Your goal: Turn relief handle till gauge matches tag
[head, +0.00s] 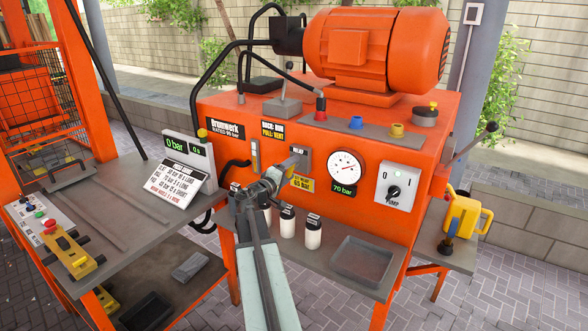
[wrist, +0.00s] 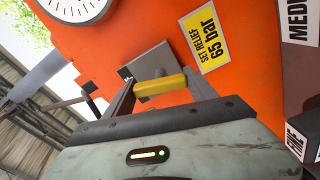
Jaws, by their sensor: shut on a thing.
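The relief handle shows in the wrist view as a yellow bar (wrist: 160,91) in front of a grey plate (wrist: 148,66). My gripper (head: 287,170) is shut on this bar, one finger at each end. In the head view my gripper mostly hides the handle. The yellow tag (head: 302,183) lies just right of my gripper and also shows in the wrist view (wrist: 206,37), reading "SET RELIEF 65 bar". The round white gauge (head: 345,168) is farther right on the orange panel. Its green digital readout (head: 344,190) says 70 bar. The wrist view cuts off the gauge face (wrist: 75,3).
A pump switch (head: 393,191) is right of the gauge. White bottles (head: 287,222) and a grey tray (head: 362,262) stand on the shelf below. A white sign (head: 177,185) and a 0 bar display (head: 186,147) stand on the left bench. A large orange motor (head: 378,48) tops the unit.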

